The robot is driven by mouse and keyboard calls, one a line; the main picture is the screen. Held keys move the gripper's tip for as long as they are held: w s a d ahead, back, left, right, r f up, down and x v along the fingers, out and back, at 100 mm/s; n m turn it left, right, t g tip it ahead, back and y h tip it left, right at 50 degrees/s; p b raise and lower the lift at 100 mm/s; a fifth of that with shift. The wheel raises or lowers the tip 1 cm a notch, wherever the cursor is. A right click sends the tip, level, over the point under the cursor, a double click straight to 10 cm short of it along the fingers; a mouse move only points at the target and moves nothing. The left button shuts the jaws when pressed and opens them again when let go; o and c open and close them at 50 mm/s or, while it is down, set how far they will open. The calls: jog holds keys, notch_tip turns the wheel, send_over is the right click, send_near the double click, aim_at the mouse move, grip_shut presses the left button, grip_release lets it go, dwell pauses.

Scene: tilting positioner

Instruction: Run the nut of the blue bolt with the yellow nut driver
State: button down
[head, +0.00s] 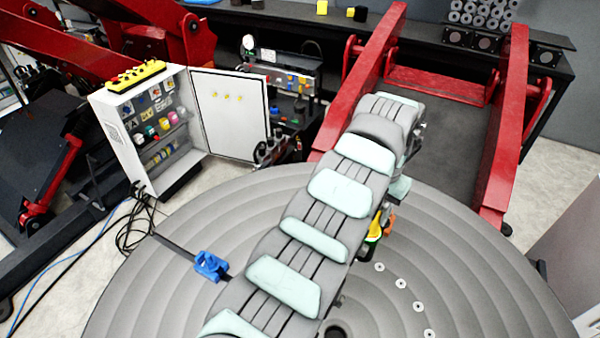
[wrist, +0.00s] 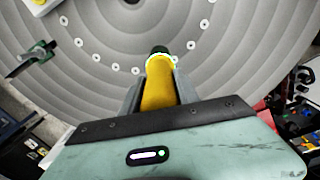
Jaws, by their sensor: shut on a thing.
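My gripper (wrist: 155,88) is shut on the yellow nut driver (wrist: 159,82), whose yellow handle lies between the two grey jaws in the wrist view. Past the handle are a pale glowing ring and a dark end, seen over the grey round table (wrist: 225,70). In the head view, part of the yellow driver (head: 376,224) shows beside my arm, above the table; my arm hides most of the gripper. Several pale round fittings (head: 400,283) lie in an arc on the table, apart from the driver. I cannot tell any blue bolt or its nut among them.
A blue clamp (head: 210,265) with a dark bar sits on the table, left of my arm. An open white cabinet (head: 145,130) stands beyond the table. Red beams (head: 508,130) rise at the back right. The table's right side is mostly clear.

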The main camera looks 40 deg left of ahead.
jog(key=s+a+p, duration=0.1)
jog(key=s+a, duration=0.2)
jog(key=a, duration=0.4)
jog(key=s+a+r+p, duration=0.1)
jog(key=s+a, duration=0.2)
jog(key=a, duration=0.5)
jog(key=s+a+p, duration=0.1)
jog(key=s+a, duration=0.3)
jog(key=a, duration=0.3)
jog(key=s+a+m+p, duration=0.1)
jog(key=s+a+p, duration=0.2)
jog(key=s+a, duration=1.3)
jog(key=shift+s+a+r, duration=0.2)
jog(key=shift+s+a, duration=0.05)
jog(key=shift+a, duration=0.2)
jog(key=shift+f+b, duration=0.6)
jog(key=shift+f, duration=1.85)
jog(key=shift+f+b, duration=1)
jog(key=shift+f, duration=1.95)
